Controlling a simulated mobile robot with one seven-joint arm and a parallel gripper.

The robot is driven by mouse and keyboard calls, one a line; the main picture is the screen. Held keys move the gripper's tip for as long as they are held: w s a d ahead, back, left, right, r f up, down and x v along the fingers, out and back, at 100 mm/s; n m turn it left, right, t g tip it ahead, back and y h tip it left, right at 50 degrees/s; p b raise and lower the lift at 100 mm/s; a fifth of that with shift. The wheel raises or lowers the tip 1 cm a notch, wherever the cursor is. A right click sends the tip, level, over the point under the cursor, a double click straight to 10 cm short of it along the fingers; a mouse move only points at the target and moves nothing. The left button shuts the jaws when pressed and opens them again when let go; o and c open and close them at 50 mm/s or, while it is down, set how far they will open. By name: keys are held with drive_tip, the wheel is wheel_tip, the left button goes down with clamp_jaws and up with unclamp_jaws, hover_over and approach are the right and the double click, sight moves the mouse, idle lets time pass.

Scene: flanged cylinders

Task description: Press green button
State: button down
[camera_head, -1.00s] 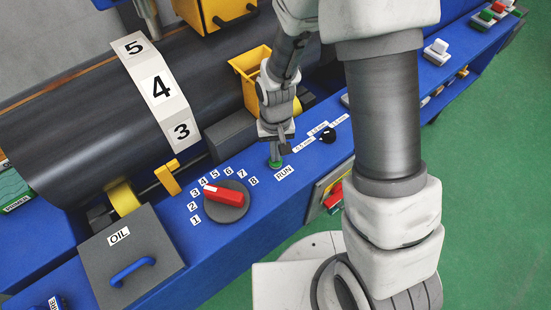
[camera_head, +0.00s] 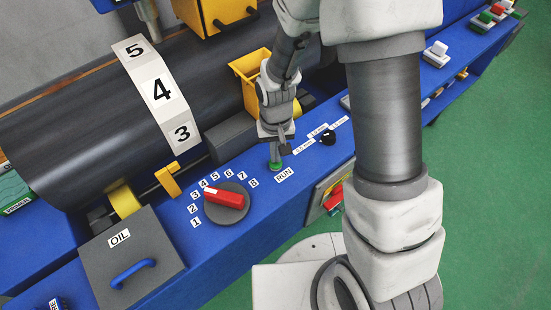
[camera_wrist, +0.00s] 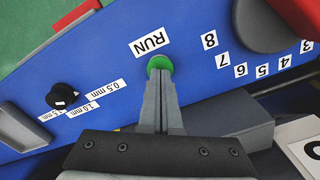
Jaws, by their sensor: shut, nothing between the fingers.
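The green button (camera_head: 275,167) sits on the blue panel beside the RUN label (camera_head: 284,175). In the wrist view the green button (camera_wrist: 160,64) shows as a green disc at the fingertips, partly covered by them. My gripper (camera_head: 275,159) points down over the button, its fingers closed together with nothing between them. In the wrist view my gripper (camera_wrist: 160,76) has its tips over the near part of the button. They look in contact, but I cannot tell how far the button is pressed in.
A red selector knob (camera_head: 224,197) with a numbered scale is left of the button. A small black knob (camera_head: 327,137) with mm labels is to the right. A yellow bin (camera_head: 248,75) and a dark roller (camera_head: 80,110) stand behind. An OIL cover (camera_head: 150,250) is at front left.

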drive_tip(key=shift+r+p, duration=1.3)
drive_tip(key=shift+r, duration=0.8)
drive_tip(key=shift+r, duration=0.25)
drive_tip(key=s+d+r+t, duration=0.2)
drive_tip(key=s+d+r, duration=0.1)
drive_tip(key=r, duration=0.6)
drive_tip(key=s+d+r+t, duration=0.1)
drive_tip(key=s+d+r, duration=0.3)
drive_tip(key=r, duration=0.5)
drive_tip(key=s+d+r+t, duration=0.2)
drive_tip(key=s+r, duration=0.3)
drive_tip(key=r, duration=0.4)
drive_tip(key=shift+s+d+r+m+t, duration=0.2)
drive_tip(key=shift+s+d+m+t, duration=0.15)
drive_tip(key=shift+d, duration=0.5)
drive_tip(key=shift+a, duration=0.2)
